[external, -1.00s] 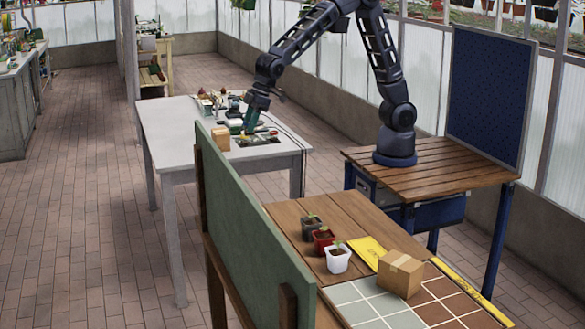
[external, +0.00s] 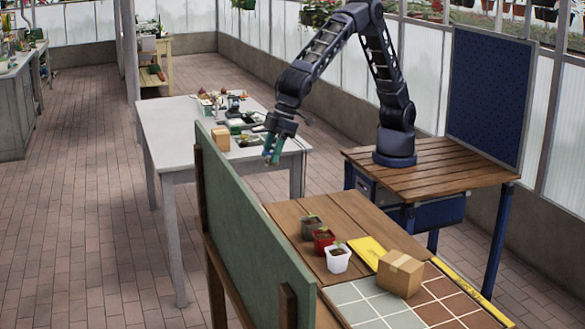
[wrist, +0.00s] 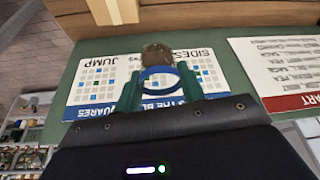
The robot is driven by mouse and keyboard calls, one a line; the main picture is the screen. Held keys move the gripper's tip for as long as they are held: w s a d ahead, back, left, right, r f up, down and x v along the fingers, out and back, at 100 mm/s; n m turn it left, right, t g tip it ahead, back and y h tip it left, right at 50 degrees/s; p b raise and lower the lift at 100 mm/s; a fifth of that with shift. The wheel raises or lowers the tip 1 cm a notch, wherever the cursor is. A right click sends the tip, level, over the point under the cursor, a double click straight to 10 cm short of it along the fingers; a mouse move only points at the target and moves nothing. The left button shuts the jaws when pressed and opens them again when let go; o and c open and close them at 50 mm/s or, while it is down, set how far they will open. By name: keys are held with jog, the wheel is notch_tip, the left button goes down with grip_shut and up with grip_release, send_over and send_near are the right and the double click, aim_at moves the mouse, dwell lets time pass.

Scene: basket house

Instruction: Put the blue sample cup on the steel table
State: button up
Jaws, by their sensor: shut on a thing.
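My gripper (external: 271,155) hangs in the air between the grey table and the green-backed board. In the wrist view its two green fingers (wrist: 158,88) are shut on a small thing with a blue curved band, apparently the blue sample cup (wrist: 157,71). A brown, rough lump (wrist: 157,53) shows just beyond the band; I cannot tell whether it is in the cup. The held thing is too small to make out in the external view. The grey table (external: 178,128), apparently the steel table, stands left of my gripper.
The table's far end holds a cardboard box (external: 220,139) and several small items. The green-backed board (external: 245,215) stands beside a wooden bench (external: 290,215) with plant pots and a larger box (external: 400,273). The table's near left part is clear.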

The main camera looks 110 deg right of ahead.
jog(key=s+a, duration=0.4)
jog(key=a, duration=0.5)
jog(key=s+a+f+n, duration=0.1)
jog(key=s+a, duration=0.3)
jog(key=a, duration=0.5)
jog(key=s+a, duration=0.4)
jog(key=a, duration=0.6)
jog(key=s+a+n+y, duration=0.1)
jog(key=s+a, duration=1.7)
jog(key=s, duration=0.1)
jog(key=shift+g, duration=0.3)
notch_tip(320, 180, down, 26)
jog(key=shift+s+r, duration=0.15)
jog(key=o, duration=0.9)
jog(key=shift+o, duration=0.2)
